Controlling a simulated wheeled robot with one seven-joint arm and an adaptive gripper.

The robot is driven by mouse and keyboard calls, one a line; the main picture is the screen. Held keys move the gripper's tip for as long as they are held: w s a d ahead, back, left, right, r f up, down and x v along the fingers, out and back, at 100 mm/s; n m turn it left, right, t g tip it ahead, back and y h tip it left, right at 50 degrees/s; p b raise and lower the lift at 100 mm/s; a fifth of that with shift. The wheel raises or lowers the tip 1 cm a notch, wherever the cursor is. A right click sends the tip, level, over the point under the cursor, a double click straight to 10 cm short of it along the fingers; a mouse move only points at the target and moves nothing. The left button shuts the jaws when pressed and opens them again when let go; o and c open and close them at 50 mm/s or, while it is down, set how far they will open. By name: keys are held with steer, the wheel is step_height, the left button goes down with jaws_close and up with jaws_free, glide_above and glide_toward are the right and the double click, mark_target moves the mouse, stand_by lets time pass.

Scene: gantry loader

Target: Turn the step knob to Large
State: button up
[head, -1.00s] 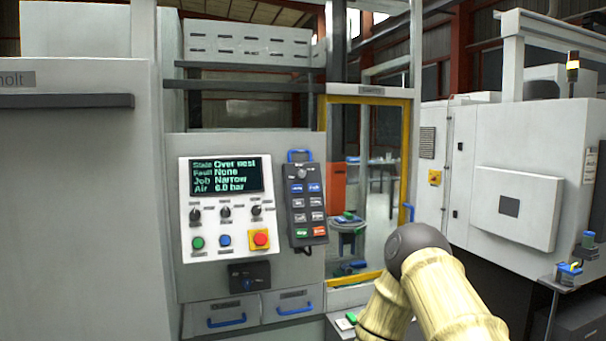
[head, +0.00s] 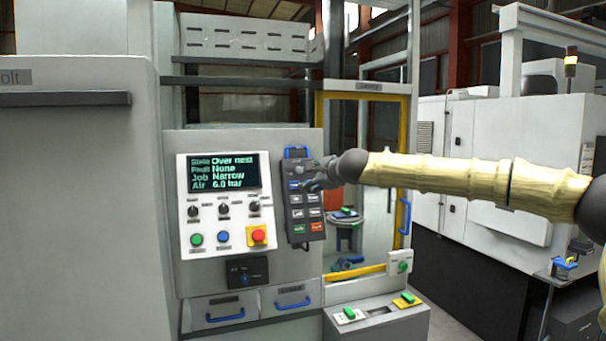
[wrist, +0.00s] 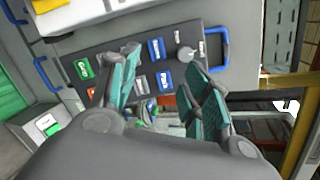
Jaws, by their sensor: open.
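The hand-held pendant (head: 304,213) hangs on the right of the machine's control panel. A round grey knob (wrist: 186,55) with small labels beside it sits at its top end, next to the blue handle; the labels are too small to read, and so is the knob's setting. In the head view my gripper covers part of the pendant's upper end. My gripper (head: 308,178) is in front of the pendant's upper part. In the wrist view its teal fingers (wrist: 160,72) are spread and empty, with blue buttons between them and the knob just beyond the right fingertip.
The control panel left of the pendant has a screen (head: 222,172), three small dark knobs (head: 223,210) and a red stop button (head: 257,235). A yellow-framed doorway (head: 407,140) lies to the right. A low button box (head: 378,322) stands below.

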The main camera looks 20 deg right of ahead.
mark_target(300, 170)
step_height(300, 170, up, 4)
steer(key=d, duration=0.2)
steer(key=shift+m, duration=0.4)
steer(key=shift+p+x, duration=2.05)
steer(key=shift+x, duration=3.25)
steer(key=shift+r, duration=0.1)
steer(key=c, duration=1.1)
